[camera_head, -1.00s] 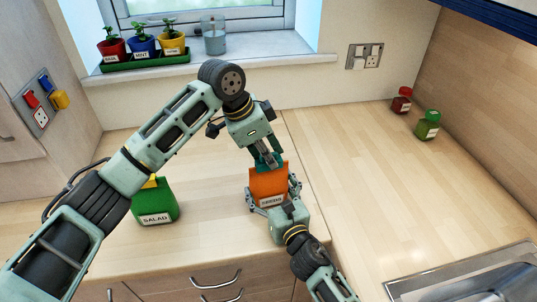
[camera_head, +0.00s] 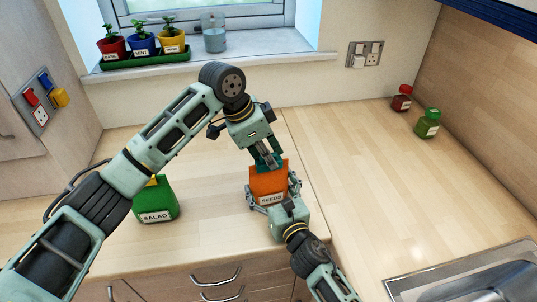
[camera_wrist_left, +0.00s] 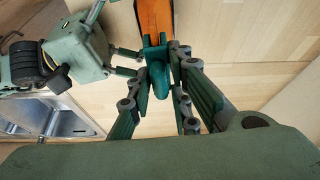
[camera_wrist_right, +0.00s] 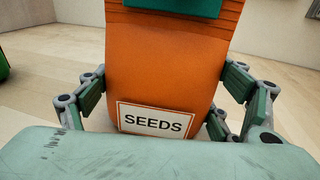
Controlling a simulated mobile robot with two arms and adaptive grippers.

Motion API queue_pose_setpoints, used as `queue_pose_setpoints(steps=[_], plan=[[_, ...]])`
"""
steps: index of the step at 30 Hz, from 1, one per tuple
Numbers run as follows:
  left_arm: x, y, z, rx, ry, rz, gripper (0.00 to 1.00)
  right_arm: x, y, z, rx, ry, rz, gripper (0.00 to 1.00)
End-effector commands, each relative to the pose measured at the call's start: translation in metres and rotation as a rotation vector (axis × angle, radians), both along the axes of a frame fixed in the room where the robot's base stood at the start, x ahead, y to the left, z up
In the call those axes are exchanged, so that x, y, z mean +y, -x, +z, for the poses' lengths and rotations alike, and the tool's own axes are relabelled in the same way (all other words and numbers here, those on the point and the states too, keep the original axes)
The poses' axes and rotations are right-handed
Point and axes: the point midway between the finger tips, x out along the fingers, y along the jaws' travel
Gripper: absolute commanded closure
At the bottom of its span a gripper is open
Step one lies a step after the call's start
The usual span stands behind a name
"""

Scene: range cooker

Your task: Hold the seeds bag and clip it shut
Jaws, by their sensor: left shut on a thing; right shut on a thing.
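The orange seeds bag (camera_head: 268,182) stands upright on the counter, its SEEDS label facing me; it fills the right wrist view (camera_wrist_right: 165,75). My right gripper (camera_head: 273,194) is shut on the bag's lower part, one finger at each side. A teal clip (camera_wrist_right: 172,7) lies across the bag's top; it also shows in the left wrist view (camera_wrist_left: 157,70). My left gripper (camera_head: 266,160) is above the bag, shut on the teal clip. The bag's top edge runs between the clip's jaws in the left wrist view. Whether the clip grips the bag fully is hard to tell.
A green salad bag (camera_head: 156,203) with a yellow clip stands to the left. Red (camera_head: 402,99) and green (camera_head: 428,124) jars stand back right. A sink (camera_head: 465,275) is front right. The right counter is mostly clear.

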Motion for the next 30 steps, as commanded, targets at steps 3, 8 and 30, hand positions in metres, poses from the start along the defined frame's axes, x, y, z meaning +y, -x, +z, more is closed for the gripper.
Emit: queue_pose_setpoints(steps=[3, 8, 30], plan=[[0.0, 0.0, -0.0006, 0.0, 0.0, 0.0, 0.96, 0.0001, 0.0007, -0.002, 0.005, -0.001, 0.0, 0.53], [-0.0001, 0.0, -0.0006, 0.0, 0.0, 0.0, 0.79, 0.0001, 0.0007, -0.002, 0.005, -0.001, 0.0, 0.53], [0.0, -0.0001, -0.0003, 0.0, 0.0, 0.0, 0.41, 0.0002, 0.0007, -0.0021, 0.005, -0.001, 0.0, 0.53]])
